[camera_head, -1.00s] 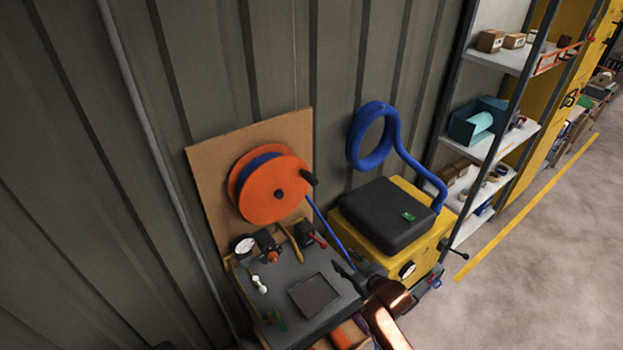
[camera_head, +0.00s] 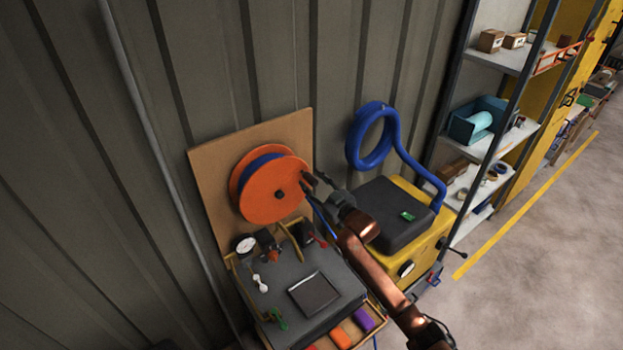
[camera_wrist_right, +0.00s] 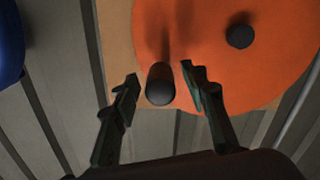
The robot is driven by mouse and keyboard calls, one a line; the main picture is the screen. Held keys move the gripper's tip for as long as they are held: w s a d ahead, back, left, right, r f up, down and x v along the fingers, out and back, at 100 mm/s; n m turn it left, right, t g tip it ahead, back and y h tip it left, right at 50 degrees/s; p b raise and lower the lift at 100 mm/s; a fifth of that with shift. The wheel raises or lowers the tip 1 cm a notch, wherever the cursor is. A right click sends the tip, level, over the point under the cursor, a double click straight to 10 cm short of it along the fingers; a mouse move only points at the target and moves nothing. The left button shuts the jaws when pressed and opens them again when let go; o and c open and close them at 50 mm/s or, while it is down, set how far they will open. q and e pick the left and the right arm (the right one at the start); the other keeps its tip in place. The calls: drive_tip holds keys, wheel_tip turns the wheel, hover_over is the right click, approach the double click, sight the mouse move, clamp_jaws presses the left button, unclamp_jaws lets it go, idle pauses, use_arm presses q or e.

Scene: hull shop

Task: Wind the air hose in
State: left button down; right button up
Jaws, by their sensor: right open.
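The orange hose reel (camera_head: 270,190) is mounted on a brown board (camera_head: 213,165) against the wall, with blue hose (camera_head: 252,166) wound between its discs. Its dark crank handle (camera_wrist_right: 160,84) sticks out near the disc's edge. In the head view, my right gripper (camera_head: 318,188) is at the reel's right edge, by the handle. In the right wrist view, my right gripper (camera_wrist_right: 158,84) is open, with one finger on each side of the handle and gaps visible. The blue hose below the reel is partly hidden by my right arm. My left gripper is not in view.
A bench (camera_head: 335,302) below the reel holds a gauge (camera_head: 245,244), small fittings and a dark tray (camera_head: 314,292). A yellow machine (camera_head: 425,240) with a black top and a thick blue hose coil (camera_head: 352,150) stand right. Shelving (camera_head: 497,150) stands beyond; floor at right is clear.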

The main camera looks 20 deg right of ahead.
drive_tip(key=shift+w+a, duration=0.15)
drive_tip(key=shift+w, duration=0.3)
clamp_jaws()
idle(0.5)
